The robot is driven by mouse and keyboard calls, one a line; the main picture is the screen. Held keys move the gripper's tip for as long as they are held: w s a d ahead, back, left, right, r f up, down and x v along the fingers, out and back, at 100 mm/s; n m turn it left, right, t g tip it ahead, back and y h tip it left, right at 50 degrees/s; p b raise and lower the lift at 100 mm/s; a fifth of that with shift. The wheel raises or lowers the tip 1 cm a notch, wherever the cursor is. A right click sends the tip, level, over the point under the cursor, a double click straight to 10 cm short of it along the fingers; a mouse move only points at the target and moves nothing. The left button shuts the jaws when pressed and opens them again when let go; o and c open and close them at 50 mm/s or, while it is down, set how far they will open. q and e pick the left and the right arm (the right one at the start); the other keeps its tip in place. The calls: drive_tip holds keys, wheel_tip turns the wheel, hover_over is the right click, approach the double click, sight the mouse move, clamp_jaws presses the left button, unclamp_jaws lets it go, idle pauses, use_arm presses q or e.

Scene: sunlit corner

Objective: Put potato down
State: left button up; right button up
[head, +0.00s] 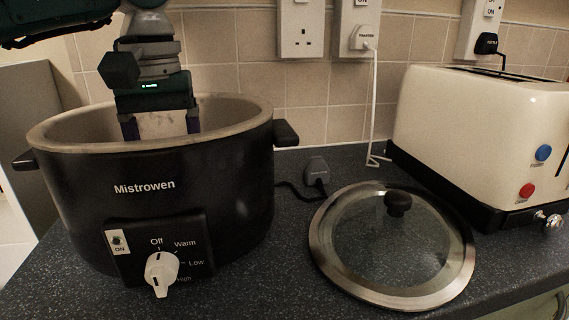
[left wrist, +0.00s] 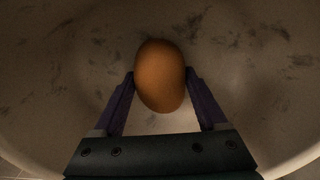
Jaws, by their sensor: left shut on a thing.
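The brown, oval potato (left wrist: 160,75) is between the two purple fingers of my left gripper (left wrist: 160,88) in the left wrist view. My left gripper is shut on it. In the head view, my left gripper (head: 160,126) points down into the open black slow cooker (head: 190,205) marked Mistrowen. The cooker's pale, speckled inner pot (left wrist: 60,70) surrounds the potato in the left wrist view. The potato is hidden by the cooker's front wall in the head view. I cannot tell whether it touches the pot's bottom. My right gripper is not in view.
A round glass lid (head: 330,245) with a metal rim and black knob lies on the dark speckled worktop (head: 290,290), right of the cooker. A cream toaster (head: 470,130) stands at the right. A black plug (head: 316,170) and cord lie behind the lid. A tiled wall is behind.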

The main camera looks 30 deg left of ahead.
use_arm(q)
drive_tip(key=shift+f, duration=0.1)
drive_tip(key=o, duration=1.5)
drive_tip(key=shift+r, duration=0.25)
wheel_tip(320, 180, up, 7)
drive_tip(key=shift+r, duration=0.15)
